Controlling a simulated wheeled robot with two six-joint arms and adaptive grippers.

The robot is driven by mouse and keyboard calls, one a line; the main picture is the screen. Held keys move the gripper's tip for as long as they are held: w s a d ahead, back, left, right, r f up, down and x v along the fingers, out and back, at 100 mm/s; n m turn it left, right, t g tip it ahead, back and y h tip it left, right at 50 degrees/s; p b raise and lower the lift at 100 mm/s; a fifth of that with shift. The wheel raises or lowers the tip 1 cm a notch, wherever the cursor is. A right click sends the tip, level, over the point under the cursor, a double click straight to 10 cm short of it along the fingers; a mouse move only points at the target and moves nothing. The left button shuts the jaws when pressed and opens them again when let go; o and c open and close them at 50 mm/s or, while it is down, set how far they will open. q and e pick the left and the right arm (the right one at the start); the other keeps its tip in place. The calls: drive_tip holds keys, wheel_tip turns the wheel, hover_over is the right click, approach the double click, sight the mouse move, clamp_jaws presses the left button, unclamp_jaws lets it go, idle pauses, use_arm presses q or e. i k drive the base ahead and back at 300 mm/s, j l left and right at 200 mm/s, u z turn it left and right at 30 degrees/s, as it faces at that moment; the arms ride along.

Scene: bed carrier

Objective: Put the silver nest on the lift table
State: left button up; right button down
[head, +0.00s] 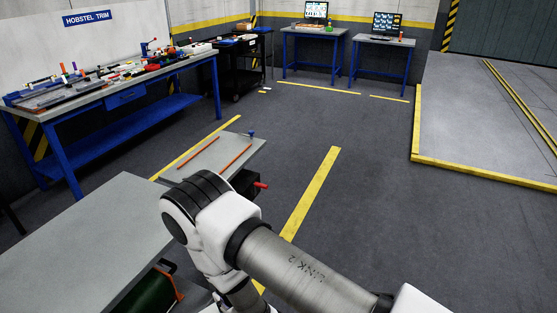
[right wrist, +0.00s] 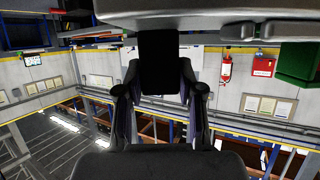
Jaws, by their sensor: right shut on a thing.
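In the right wrist view, my right gripper (right wrist: 160,92) has its two fingers closed on the sides of a black block (right wrist: 158,62). The block meets the edge of a grey slab (right wrist: 150,12) across the top of that view. I take the block and slab for the silver nest, but the close view does not settle it. In the head view my right arm crosses the foreground and hides its own gripper. A low grey table (head: 212,152) with two red strips and a blue knob stands beyond the arm; it may be the lift table. My left gripper is out of view.
A grey-topped table (head: 75,235) stands at the lower left, close to my arm. A blue workbench (head: 125,85) with parts stands behind it. Two computer desks (head: 375,40) stand at the back. A yellow-edged platform (head: 480,120) lies right. The middle floor is open.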

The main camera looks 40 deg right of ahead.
sight(218, 161)
drive_tip(key=i+l+z, duration=0.15)
drive_tip(key=z, duration=0.25)
drive_tip(key=i+l+z, duration=0.2)
drive_tip(key=z, duration=0.2)
drive_tip(key=i+l+z, duration=0.15)
drive_tip(key=z, duration=0.25)
drive_tip(key=i+z, duration=0.25)
drive_tip(key=z, duration=0.15)
drive_tip(key=i+l+u, duration=0.15)
drive_tip(key=i, duration=0.3)
drive_tip(key=i+l+u, duration=0.15)
drive_tip(key=i, duration=0.3)
drive_tip(key=i+u, duration=0.2)
drive_tip(key=u, duration=0.25)
drive_tip(key=i+l+u, duration=0.2)
drive_tip(key=u, duration=0.25)
drive_tip(key=i+l+u, duration=0.2)
drive_tip(key=u, duration=0.2)
drive_tip(key=i+l+u, duration=0.15)
drive_tip(key=u, duration=0.3)
drive_tip(key=i+l+u, duration=0.2)
drive_tip(key=l+u, duration=0.2)
drive_tip(key=k+l, duration=0.05)
